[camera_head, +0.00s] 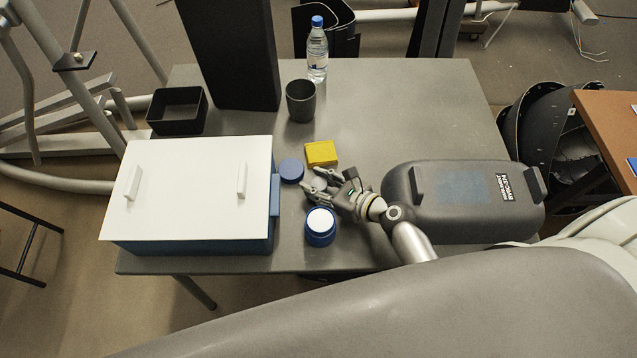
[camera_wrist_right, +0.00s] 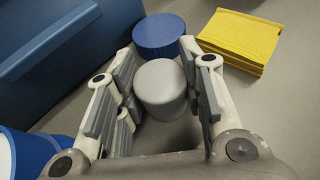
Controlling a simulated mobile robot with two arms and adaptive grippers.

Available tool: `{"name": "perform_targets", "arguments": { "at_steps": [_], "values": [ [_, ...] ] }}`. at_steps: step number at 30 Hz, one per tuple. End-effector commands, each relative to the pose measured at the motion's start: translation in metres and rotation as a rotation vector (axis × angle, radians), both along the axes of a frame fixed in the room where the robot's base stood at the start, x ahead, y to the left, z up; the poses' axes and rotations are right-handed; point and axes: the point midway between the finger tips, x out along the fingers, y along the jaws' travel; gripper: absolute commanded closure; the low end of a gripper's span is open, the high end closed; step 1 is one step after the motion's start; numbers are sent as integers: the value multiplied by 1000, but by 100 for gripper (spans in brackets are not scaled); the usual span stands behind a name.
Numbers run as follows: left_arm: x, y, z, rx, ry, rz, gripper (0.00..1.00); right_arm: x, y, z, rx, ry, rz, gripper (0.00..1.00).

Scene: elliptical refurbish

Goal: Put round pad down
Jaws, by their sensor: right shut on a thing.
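My right gripper (camera_head: 320,184) is shut on a small grey round pad (camera_wrist_right: 161,88), which sits between its two fingers in the right wrist view. In the head view the fingers mostly hide the pad. The gripper is low over the grey table (camera_head: 410,105); I cannot tell whether the pad touches the tabletop. A blue round lid (camera_head: 291,170) lies just left of the fingertips, and it also shows beyond the pad in the wrist view (camera_wrist_right: 158,34). A blue jar with a white top (camera_head: 320,226) stands nearer than the fingers. My left gripper is not in view.
A yellow block (camera_head: 321,153) lies behind the gripper. A blue box with a white lid (camera_head: 190,190) fills the left side, and a dark grey case (camera_head: 465,190) stands at right. A dark cup (camera_head: 300,101) and a bottle (camera_head: 317,52) stand behind. The back right tabletop is clear.

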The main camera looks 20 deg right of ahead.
Motion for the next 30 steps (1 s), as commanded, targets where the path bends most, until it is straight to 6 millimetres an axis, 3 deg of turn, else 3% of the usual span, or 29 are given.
{"name": "perform_targets", "arguments": {
  "at_steps": [2,3,5,17,30],
  "values": [
    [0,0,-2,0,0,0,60,0,0,-3,0,0,0,80],
    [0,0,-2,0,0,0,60,0,0,-4,0,0,0,63],
    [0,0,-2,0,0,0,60,0,0,-3,0,0,0,55],
    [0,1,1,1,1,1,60,-2,-2,1,0,2,0,55],
    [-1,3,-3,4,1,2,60,-69,-46,33,-1,3,2,55]
  ]
}}
